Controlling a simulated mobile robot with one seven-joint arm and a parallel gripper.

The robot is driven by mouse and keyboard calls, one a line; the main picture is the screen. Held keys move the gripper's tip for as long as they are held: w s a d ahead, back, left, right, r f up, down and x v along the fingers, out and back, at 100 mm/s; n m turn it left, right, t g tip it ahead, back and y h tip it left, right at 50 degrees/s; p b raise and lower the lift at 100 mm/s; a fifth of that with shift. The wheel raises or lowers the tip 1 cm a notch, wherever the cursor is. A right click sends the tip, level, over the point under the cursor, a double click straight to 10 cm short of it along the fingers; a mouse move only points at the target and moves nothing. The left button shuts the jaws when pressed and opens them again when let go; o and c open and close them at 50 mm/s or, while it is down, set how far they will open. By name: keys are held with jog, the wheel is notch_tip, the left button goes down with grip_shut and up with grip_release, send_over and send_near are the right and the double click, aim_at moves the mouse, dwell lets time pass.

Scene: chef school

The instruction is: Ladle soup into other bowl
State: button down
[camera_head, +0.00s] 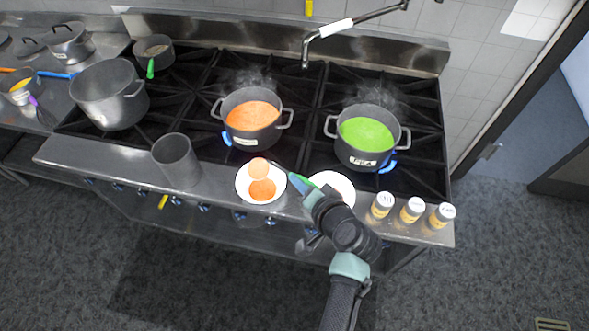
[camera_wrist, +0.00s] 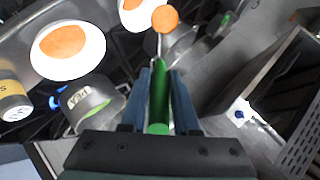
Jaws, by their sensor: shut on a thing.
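My gripper (camera_head: 304,190) is shut on the green handle of a ladle (camera_wrist: 159,95). The ladle's cup (camera_head: 259,168) is full of orange soup and shows over the far edge of the left white bowl (camera_head: 243,190). That bowl holds orange soup. A second white bowl (camera_head: 340,181) stands to its right, partly hidden by my gripper. In the wrist view, both the near bowl (camera_wrist: 88,68) and the one by the ladle cup (camera_wrist: 125,22) show orange inside. The orange soup pot (camera_head: 251,111) and the green soup pot (camera_head: 366,134) steam on the stove.
A tall grey container (camera_head: 177,160) stands left of the bowls. Several spice jars (camera_head: 411,209) stand at the counter's right end. A large empty-looking pot (camera_head: 110,94) is at the left. A faucet (camera_head: 330,30) hangs over the back of the stove.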

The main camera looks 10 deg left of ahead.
jog(key=s+d+f+m+t+y+b, duration=0.1)
jog(key=f+b, duration=0.9)
jog(key=b, duration=1)
jog(key=s+d+f+m+t+y+b, duration=0.1)
jog(key=f+t+y+b, duration=0.4)
jog(key=b, duration=1.6)
notch_tip(320, 180, down, 5)
jog(key=shift+s+d+f+t+y, duration=0.15)
jog(key=shift+s+d+t+y, duration=0.25)
jog(key=shift+d+t, duration=0.55)
jog(key=shift+a, duration=0.1)
